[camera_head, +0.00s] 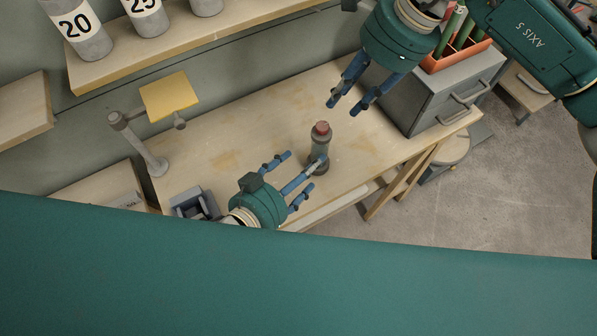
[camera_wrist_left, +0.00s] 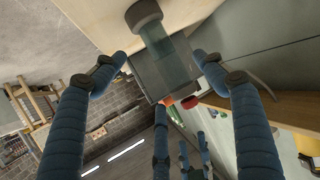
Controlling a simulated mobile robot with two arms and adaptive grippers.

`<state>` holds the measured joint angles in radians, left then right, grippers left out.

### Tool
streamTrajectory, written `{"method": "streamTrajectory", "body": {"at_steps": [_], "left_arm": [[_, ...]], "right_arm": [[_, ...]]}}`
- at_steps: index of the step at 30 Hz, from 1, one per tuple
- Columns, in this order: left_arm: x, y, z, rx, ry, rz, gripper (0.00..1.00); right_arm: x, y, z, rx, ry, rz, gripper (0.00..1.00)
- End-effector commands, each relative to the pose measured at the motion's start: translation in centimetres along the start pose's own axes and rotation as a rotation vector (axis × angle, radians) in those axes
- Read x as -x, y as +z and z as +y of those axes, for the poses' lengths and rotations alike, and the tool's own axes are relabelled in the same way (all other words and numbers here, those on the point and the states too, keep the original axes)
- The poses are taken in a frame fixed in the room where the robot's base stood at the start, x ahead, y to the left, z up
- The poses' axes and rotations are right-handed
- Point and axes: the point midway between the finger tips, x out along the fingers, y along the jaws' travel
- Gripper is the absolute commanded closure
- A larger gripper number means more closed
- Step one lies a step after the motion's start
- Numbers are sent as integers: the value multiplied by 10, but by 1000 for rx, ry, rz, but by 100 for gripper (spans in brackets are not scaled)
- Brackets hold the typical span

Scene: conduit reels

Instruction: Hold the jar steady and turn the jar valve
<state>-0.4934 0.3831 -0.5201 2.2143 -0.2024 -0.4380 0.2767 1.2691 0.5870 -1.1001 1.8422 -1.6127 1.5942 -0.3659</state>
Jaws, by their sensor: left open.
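My right gripper (camera_head: 343,108) is open and empty, above and right of the jar, fingers pointing down-left.
A grey drawer cabinet (camera_head: 432,103) with an orange bin (camera_head: 460,54) stands on the bench's right end. A post with a yellow plate (camera_head: 169,96) and a grey holder (camera_head: 188,203) stand left. A shelf (camera_head: 150,58) runs behind.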

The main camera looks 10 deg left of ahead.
Motion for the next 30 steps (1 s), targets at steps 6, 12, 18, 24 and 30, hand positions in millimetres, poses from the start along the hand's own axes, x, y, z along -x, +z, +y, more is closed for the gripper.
{"method": "streamTrajectory", "body": {"at_steps": [6, 12, 18, 24, 30], "left_arm": [[-42, -2, 0, -2, 1, 3, 29], [-73, 0, 0, -2, 1, 1, 29], [-89, 0, 0, -2, 1, 0, 29], [-91, 0, 1, -3, 2, 0, 29], [-91, 0, 1, -3, 2, 0, 45]], "right_arm": [[0, 0, 0, 0, 0, 0, 69], [0, 0, 0, 0, 0, 0, 69], [0, 0, 0, 0, 0, 0, 69], [0, 0, 0, 0, 0, 0, 69], [0, 0, 0, 0, 0, 0, 69]]}}
